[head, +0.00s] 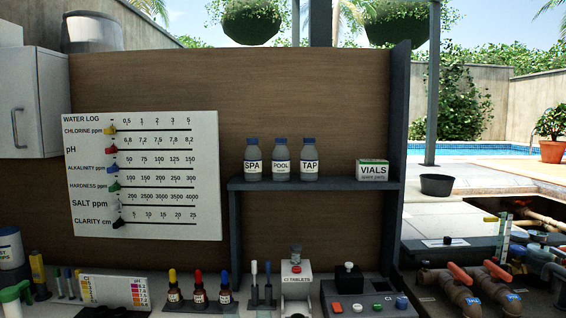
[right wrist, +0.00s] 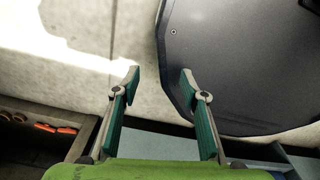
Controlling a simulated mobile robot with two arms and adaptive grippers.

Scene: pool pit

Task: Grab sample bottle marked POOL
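The sample bottle marked POOL (head: 281,162) stands upright on the dark shelf (head: 330,184) in the head view. It is a grey bottle with a blue cap and a white label. It stands between the SPA bottle (head: 253,162) on its left and the TAP bottle (head: 309,162) on its right, with small gaps. My right gripper (right wrist: 160,82) is open and empty in the right wrist view, apart from the bottle, which does not show there. Neither gripper shows clearly in the head view.
A VIALS box (head: 372,170) stands right of the bottles, and an upright panel (head: 398,120) closes the shelf's right end. Dropper bottles (head: 199,290) and a tablet dispenser (head: 296,285) stand below. A large dark surface (right wrist: 235,65) is near my right gripper.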

